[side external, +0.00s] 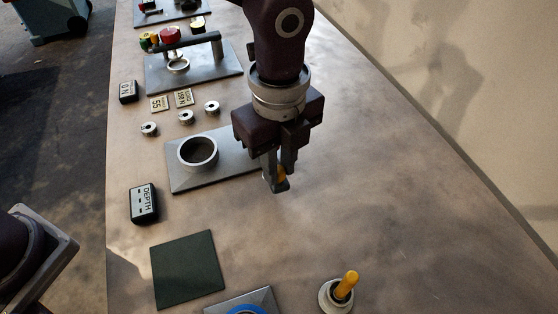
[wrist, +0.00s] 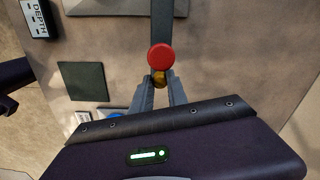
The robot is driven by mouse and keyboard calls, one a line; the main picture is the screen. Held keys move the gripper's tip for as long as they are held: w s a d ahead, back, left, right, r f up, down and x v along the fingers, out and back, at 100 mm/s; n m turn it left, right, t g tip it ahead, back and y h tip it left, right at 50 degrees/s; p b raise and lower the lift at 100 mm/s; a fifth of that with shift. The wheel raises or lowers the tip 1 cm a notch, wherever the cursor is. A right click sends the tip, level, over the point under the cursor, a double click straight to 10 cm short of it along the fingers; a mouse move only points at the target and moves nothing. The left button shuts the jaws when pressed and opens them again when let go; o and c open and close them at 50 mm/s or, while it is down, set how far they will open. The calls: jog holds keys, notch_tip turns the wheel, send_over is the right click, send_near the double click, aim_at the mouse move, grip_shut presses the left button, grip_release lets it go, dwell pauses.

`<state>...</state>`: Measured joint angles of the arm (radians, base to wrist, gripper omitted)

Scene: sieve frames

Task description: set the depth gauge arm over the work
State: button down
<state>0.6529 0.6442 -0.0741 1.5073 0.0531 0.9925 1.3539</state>
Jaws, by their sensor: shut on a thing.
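The depth gauge arm shows in the wrist view as a dark grey bar (wrist: 162,22) running down from the top edge to my gripper (wrist: 160,84). A red round knob (wrist: 160,55) and a small brass-yellow piece (wrist: 159,78) sit at its near end, and my fingers are closed there. In the side external view my gripper (side external: 278,180) is low, just right of a grey base plate (side external: 185,180), with a bit of yellow between the fingers. A round metal ring (side external: 198,152) stands on the plate, left of my gripper. My gripper hides most of the gauge arm there.
A black DEPTH block (side external: 143,203) and a dark green mat (side external: 187,270) lie left and nearer. A yellow lever on a round base (side external: 337,295) stands at the front. Small metal rings (side external: 186,117) and another station (side external: 200,67) lie behind. The right side is clear.

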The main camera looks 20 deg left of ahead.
jog(key=shift+a, duration=0.1)
dwell(0.7)
jog(key=shift+s+a+m, duration=0.4)
jog(key=shift+m, duration=0.1)
jog(key=s+a+m, duration=0.4)
jog(key=a+m, duration=0.4)
jog(key=a, duration=0.2)
jog(key=shift+w+a+m, duration=0.75)
jog(key=shift+a+m, duration=0.7)
jog(key=shift+a, duration=0.45)
jog(key=shift+w+a+m, duration=0.8)
jog(key=shift+a+m, duration=0.7)
jog(key=shift+a, duration=0.35)
jog(key=shift+w+a+m, duration=0.75)
jog(key=shift+a+m, duration=0.7)
jog(key=shift+a, duration=0.45)
jog(key=c, duration=1.3)
grip_release()
